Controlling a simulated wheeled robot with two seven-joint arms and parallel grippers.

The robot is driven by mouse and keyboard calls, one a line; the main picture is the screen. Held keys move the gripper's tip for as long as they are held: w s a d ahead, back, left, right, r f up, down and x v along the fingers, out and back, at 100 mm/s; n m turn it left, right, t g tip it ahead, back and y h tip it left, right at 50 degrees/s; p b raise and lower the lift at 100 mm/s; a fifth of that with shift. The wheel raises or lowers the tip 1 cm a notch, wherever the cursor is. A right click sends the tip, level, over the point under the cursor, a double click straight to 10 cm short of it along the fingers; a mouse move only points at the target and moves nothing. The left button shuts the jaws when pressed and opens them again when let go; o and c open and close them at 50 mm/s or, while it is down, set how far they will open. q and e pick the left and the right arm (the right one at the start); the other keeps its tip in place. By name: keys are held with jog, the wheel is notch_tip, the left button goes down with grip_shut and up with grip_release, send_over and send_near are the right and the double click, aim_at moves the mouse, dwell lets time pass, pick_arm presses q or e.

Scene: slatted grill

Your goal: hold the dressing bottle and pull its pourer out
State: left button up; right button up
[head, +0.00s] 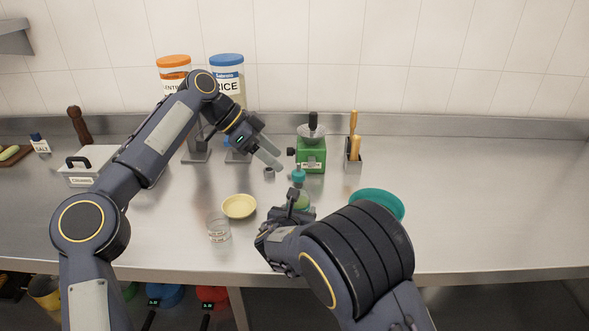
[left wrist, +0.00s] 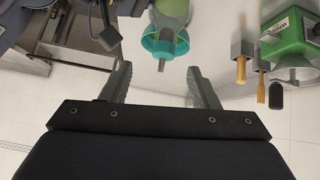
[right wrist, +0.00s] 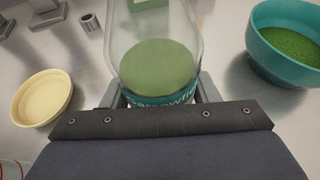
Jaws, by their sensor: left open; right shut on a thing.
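The dressing bottle (head: 301,200) stands near the middle of the counter, with green dressing inside. My right gripper (right wrist: 157,95) is shut around its lower body; in the right wrist view the clear bottle (right wrist: 155,65) rises between the fingers, with a teal label partly hidden. The teal pourer (head: 298,175) sits on the bottle's top; the left wrist view shows the pourer (left wrist: 162,45) with a thin metal spout. My left gripper (head: 276,158) is open and empty, above and left of the pourer. In its own view the fingers (left wrist: 160,80) are apart, with the spout just beyond them.
A yellow bowl (head: 239,207) and a glass (head: 218,229) are left of the bottle. A teal bowl (head: 385,203) stands right, partly behind my right arm. A green grinder (head: 311,156) and a utensil holder (head: 353,164) are behind. The right of the counter is clear.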

aim_at(298, 173)
pick_arm(q)
jog(key=s+d+r+n+t+y, duration=0.45)
jog(key=n+y, duration=0.25)
jog(key=n, duration=0.5)
jog(key=shift+n, duration=0.3)
jog(key=x, duration=1.2)
jog(key=shift+r+g, duration=0.1)
jog(key=shift+g, duration=0.15)
jog(key=c, duration=1.1)
